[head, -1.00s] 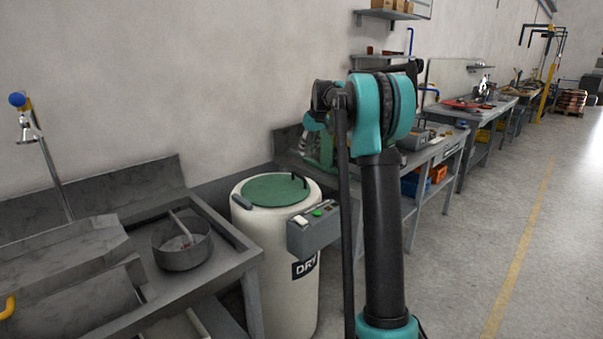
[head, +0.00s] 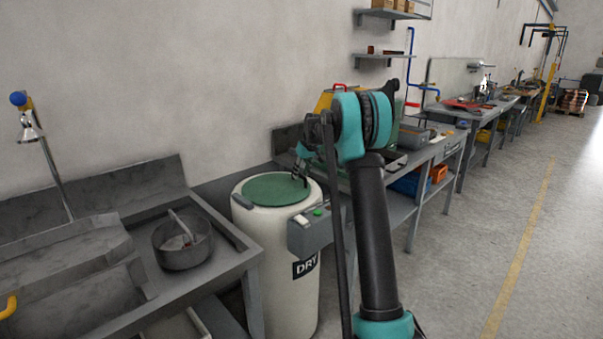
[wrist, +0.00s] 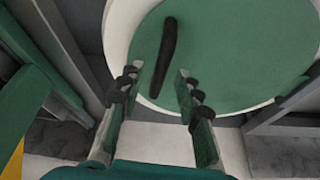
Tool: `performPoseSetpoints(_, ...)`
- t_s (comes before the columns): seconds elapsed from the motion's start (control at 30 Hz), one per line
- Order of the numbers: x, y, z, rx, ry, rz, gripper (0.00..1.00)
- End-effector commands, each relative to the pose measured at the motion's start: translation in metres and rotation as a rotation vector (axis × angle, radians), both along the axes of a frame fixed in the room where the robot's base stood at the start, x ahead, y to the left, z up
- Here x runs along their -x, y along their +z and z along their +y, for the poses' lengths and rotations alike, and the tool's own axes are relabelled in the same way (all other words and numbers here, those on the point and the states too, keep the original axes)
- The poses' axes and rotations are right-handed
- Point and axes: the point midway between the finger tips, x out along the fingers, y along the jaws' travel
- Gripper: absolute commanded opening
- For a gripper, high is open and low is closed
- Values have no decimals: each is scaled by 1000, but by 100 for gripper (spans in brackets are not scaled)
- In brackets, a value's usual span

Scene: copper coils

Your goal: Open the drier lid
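The drier (head: 290,270) is a white drum marked DRY with a green round lid (head: 270,190), which lies closed on top. In the wrist view the green lid (wrist: 230,50) fills the upper right, with a dark bar handle (wrist: 164,58) on it. My gripper (head: 300,177) is at the lid's right edge in the head view. In the wrist view my gripper (wrist: 157,78) is open, its two fingertips apart on either side of the handle's near end. Nothing is clearly gripped. The handle is hard to make out in the head view behind the fingers.
A grey control box (head: 310,230) with a green button is on the drier's right side. A grey sink bench (head: 215,265) with a round pot (head: 182,245) stands to the left. A workbench (head: 425,165) runs along the wall at right.

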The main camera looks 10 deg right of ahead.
Motion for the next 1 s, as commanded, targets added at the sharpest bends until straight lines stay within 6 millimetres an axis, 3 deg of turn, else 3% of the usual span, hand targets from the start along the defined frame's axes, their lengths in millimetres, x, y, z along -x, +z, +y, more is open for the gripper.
performPoseSetpoints(0.13, 0, 0, 0, 0, 0, 0, 34)
performPoseSetpoints(0.4, 0, 0, 0, 0, 0, 0, 1)
performPoseSetpoints(1.0, 2, 10, 3, 27, 2, -19, 0)
